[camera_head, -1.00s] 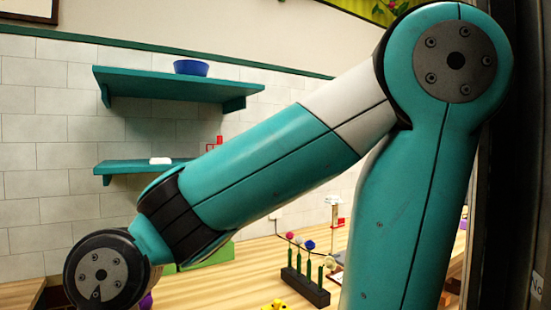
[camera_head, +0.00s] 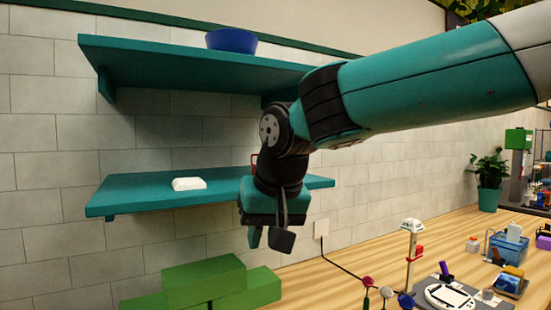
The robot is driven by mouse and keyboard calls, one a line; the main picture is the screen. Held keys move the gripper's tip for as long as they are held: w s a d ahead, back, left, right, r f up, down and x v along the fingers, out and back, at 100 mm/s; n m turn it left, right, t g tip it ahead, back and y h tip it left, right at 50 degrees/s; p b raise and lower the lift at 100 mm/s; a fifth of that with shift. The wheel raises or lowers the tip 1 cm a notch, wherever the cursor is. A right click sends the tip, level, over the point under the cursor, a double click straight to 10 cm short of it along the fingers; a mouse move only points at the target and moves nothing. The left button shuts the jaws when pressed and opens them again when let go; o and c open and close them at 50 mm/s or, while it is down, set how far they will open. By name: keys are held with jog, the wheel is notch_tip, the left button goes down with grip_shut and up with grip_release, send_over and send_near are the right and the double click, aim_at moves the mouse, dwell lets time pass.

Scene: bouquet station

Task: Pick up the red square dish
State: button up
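My gripper (camera_head: 266,238) points downward in front of the right part of the lower teal shelf (camera_head: 135,196). A teal finger and a dark block show at its lower end, but the angle does not show whether it is open or shut. I see nothing held in it. A small sliver of red (camera_head: 254,160) shows at the left edge of my wrist, above the lower shelf. The rest of that red thing is hidden behind my wrist, so I cannot tell whether it is the red square dish. No whole red square dish is in view.
A white block (camera_head: 188,184) lies on the lower shelf. A blue bowl (camera_head: 231,40) stands on the upper shelf (camera_head: 170,65). Green blocks (camera_head: 204,280) are stacked below. A lamp-like stand (camera_head: 411,240), a blue basket (camera_head: 507,247) and flowers are on the wooden table at right.

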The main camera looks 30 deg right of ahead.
jog(key=w+d+r+m+t+h+p, duration=0.1)
jog(key=w+d+r+m, duration=0.15)
jog(key=r+m, duration=0.35)
jog(key=w+d+r+m+h+p, duration=0.15)
jog(key=d+r+m, duration=0.25)
jog(key=r, duration=0.4)
jog(key=w+d+r+m+t+h+p, duration=0.1)
jog(key=w+d+r+m+p, duration=0.15)
jog(key=r+m, duration=0.35)
jog(key=shift+n, duration=0.7)
jog(key=x, duration=0.6)
jog(key=w+x, duration=0.1)
jog(key=x, duration=0.2)
jog(key=shift+d+r, duration=0.3)
jog(key=shift+r, duration=0.05)
jog(key=x, duration=0.2)
jog(key=p+x, duration=0.1)
jog(key=x, duration=0.1)
jog(key=p+x, duration=0.1)
jog(key=x, duration=0.1)
jog(key=shift+w+a+f, duration=0.15)
jog(key=shift+a+f, duration=0.05)
jog(key=shift+a, duration=0.1)
grip_shut()
